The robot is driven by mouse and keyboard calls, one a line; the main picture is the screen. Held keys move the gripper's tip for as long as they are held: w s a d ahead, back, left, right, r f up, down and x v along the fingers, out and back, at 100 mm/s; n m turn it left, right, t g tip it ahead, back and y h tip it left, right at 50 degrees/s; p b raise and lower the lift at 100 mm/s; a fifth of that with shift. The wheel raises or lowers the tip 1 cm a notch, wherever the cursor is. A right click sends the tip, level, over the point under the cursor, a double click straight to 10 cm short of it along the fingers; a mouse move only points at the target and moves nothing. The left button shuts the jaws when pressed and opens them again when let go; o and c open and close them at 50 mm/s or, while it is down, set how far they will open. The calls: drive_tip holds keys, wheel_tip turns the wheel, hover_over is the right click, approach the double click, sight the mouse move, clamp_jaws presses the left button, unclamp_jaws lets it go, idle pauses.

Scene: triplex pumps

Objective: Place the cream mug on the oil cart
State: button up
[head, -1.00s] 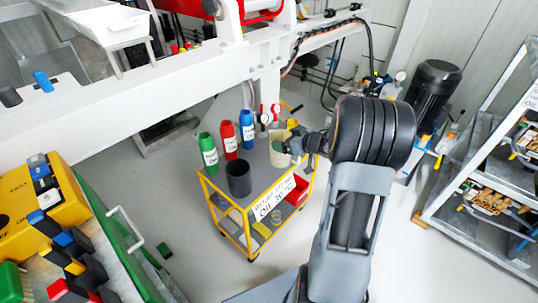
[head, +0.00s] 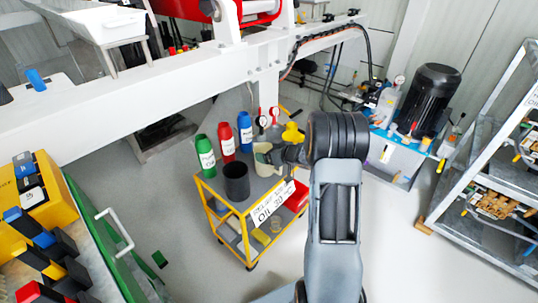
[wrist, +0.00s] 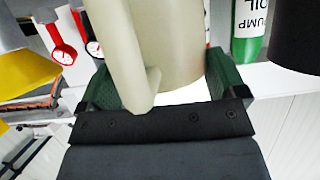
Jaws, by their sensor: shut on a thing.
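The cream mug (head: 262,158) is at the right end of the oil cart's top in the head view. In the wrist view the mug (wrist: 165,45) fills the upper middle, its handle toward the camera. My gripper (head: 276,155) is shut on the mug, with a green finger pad on each side of it in the wrist view (wrist: 160,85). The oil cart (head: 233,203) has a yellow frame and a grey top. I cannot tell whether the mug's base touches the cart top; the gripper hides part of it.
On the cart stand a dark cup (head: 236,182), a green bottle (head: 205,157), a red bottle (head: 227,142) and a blue bottle (head: 245,133). A yellow object (head: 292,133) and red gauges (head: 262,120) are close behind the gripper. A white beam (head: 130,93) runs behind.

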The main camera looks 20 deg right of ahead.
drive_tip(key=shift+f, duration=0.3)
drive_tip(key=o, duration=0.9)
drive_tip(key=shift+r, duration=0.1)
